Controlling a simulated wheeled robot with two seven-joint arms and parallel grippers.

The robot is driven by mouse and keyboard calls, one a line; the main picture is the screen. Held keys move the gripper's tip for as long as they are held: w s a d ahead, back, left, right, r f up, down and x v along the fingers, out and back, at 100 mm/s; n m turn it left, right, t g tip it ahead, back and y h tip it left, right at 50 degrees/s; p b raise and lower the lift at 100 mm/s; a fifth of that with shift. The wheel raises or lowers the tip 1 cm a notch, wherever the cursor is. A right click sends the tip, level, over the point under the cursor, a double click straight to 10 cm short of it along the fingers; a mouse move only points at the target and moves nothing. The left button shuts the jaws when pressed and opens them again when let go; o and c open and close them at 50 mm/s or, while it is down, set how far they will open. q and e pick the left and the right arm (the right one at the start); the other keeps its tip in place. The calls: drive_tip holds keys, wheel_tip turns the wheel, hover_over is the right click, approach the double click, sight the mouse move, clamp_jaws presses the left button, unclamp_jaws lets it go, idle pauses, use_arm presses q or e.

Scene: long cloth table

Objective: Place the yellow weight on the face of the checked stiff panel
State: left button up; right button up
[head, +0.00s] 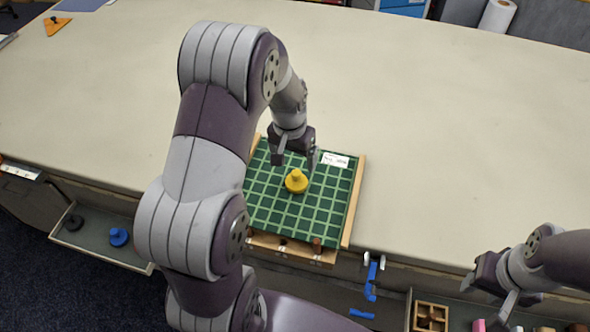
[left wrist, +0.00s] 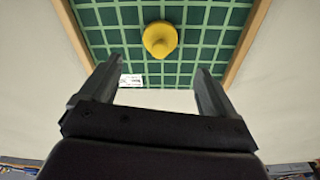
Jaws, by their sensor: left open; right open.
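The yellow weight (head: 297,181) sits upright on the face of the green checked stiff panel (head: 335,205), near its middle. The panel lies flat in a wooden frame at the table's front edge. In the left wrist view the yellow weight (left wrist: 160,39) rests on the checked panel (left wrist: 110,38), ahead of the fingers and apart from them. My left gripper (head: 295,160) is open and empty just behind and above the weight; its fingers (left wrist: 152,88) are spread in the wrist view. My right gripper (head: 488,290) is open at the lower right, away from the panel.
A white label (head: 335,160) lies on the panel's back right corner. An open drawer (head: 90,238) at the left holds a blue weight (head: 118,237) and a dark one (head: 73,222). A small wooden divided box (head: 431,316) is at the lower right. The table behind the panel is clear.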

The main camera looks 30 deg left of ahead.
use_arm(q)
drive_tip(key=s+d+r, duration=0.2)
drive_tip(key=s+d, duration=0.2)
drive_tip(key=s, duration=0.3)
drive_tip(key=s+d+r, duration=0.2)
drive_tip(key=s+d, duration=0.2)
drive_tip(key=s, duration=0.3)
drive_tip(key=shift+d+r, duration=0.15)
drive_tip(key=shift+d, duration=0.15)
